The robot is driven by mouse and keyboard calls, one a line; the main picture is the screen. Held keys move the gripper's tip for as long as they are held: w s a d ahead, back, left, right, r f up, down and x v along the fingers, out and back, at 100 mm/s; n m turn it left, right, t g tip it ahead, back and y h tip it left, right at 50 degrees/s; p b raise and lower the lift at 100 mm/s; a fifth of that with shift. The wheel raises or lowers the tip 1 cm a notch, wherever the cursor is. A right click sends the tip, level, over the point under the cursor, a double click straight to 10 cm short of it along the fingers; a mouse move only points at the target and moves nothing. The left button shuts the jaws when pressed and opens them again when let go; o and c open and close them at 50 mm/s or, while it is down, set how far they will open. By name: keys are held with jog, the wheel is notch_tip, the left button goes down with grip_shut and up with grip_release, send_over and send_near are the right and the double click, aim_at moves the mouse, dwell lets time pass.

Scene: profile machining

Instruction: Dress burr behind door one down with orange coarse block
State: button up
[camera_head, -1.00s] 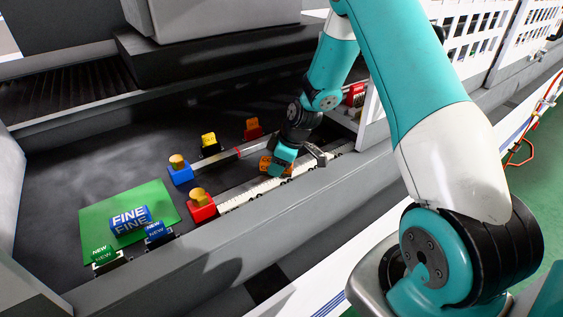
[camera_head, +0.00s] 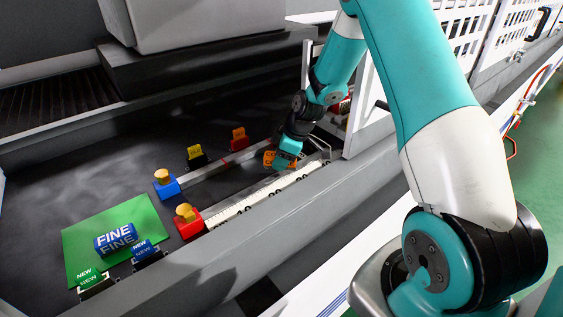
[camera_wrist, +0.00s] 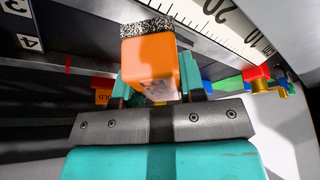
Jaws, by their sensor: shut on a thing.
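My gripper (camera_head: 287,160) is shut on the orange block (camera_head: 269,159), low over the pale ruled scale strip (camera_head: 240,202) in the machine bed. In the wrist view the orange block (camera_wrist: 150,65) sits between the fingers, with a dark speckled grit face at its far end. The grit end is close to the ruled strip and rail; I cannot tell whether it touches. A small red mark (camera_head: 225,161) is on the thin rail left of my gripper. I cannot make out the burr. A perforated white door panel (camera_head: 455,45) stands at the upper right.
A blue block marked FINE (camera_head: 115,240) lies on a green mat (camera_head: 75,235). Blue (camera_head: 166,186), red (camera_head: 188,222), black-and-yellow (camera_head: 196,157) and red-orange (camera_head: 239,139) blocks stand left of my gripper. A grey front wall (camera_head: 270,222) and a white upright (camera_head: 307,65) border my arm.

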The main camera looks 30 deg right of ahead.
jog(key=shift+r+p, duration=1.3)
jog(key=shift+r, duration=1.15)
jog(key=shift+f, duration=0.1)
jog(key=shift+f+b, duration=0.15)
jog(key=shift+b, duration=0.95)
